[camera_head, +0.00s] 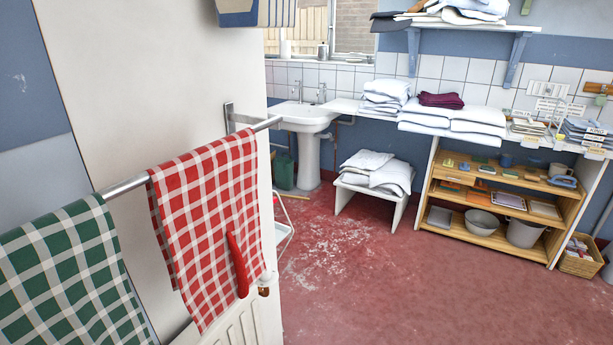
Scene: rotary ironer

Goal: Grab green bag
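A dark green object (284,171) stands on the floor under the left side of the sink, partly hidden by the white door edge. It is small in the view, and I cannot tell whether it is a bag or a can. A green and white checked cloth (70,270) hangs over a metal rail at the lower left, cut off by the frame. My gripper is not in view.
A white door or panel (130,90) with the rail (125,186) and a red checked cloth (205,215) fills the left. Beyond are the sink (303,118), a white stool (371,195) with folded linen and wooden shelves (490,240). The red floor (400,300) is clear.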

